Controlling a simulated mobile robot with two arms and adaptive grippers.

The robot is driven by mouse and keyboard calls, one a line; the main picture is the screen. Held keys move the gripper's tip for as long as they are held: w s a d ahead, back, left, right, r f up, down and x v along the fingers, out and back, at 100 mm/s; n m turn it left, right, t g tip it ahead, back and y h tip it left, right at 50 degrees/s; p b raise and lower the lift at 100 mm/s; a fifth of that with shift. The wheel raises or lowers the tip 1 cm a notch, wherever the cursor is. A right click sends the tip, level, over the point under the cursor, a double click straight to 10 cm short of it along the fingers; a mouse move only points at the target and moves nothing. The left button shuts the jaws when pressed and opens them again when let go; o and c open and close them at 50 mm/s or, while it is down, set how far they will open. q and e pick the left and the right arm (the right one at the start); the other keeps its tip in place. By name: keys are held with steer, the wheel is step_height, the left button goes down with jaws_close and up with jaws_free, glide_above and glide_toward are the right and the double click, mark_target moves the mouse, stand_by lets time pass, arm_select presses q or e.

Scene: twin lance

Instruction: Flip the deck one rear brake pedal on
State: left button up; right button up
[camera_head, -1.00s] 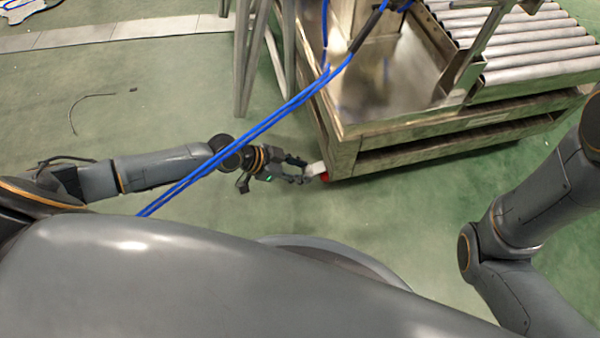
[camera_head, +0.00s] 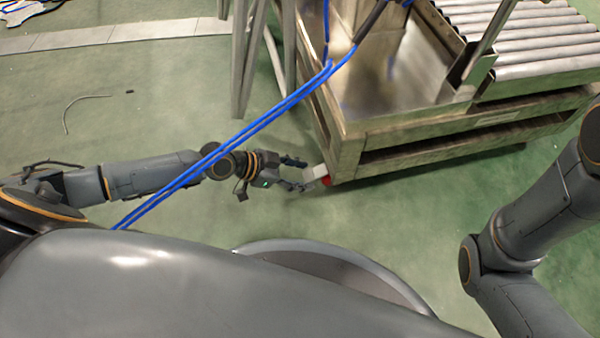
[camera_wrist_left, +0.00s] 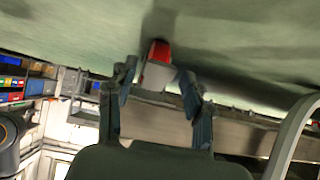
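The brake pedal (camera_head: 315,174), a grey plate with a red part, sits low at the near left corner of the metal cart deck (camera_head: 346,150). In the left wrist view the red and grey pedal (camera_wrist_left: 157,68) shows just beyond and between the spread fingertips. My left gripper (camera_head: 303,175) is open and empty, with its fingers pointing at the pedal from the left; it also shows in the left wrist view (camera_wrist_left: 158,88). I cannot tell whether a fingertip touches the pedal. My right gripper is out of view; only its arm shows at the right.
A roller conveyor (camera_head: 525,45) tops the cart at the upper right. Metal legs (camera_head: 245,60) stand behind my left gripper. Blue cables (camera_head: 250,130) cross in front of my left arm in the picture. The green floor (camera_head: 420,215) before the cart is clear.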

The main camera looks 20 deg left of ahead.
arm_select(q)
steer(key=shift+a, duration=0.1)
steer(key=v, duration=1.1)
steer(key=shift+s+a+r, duration=0.2)
steer(key=shift+s+r, duration=0.05)
steer(key=shift+r, duration=0.05)
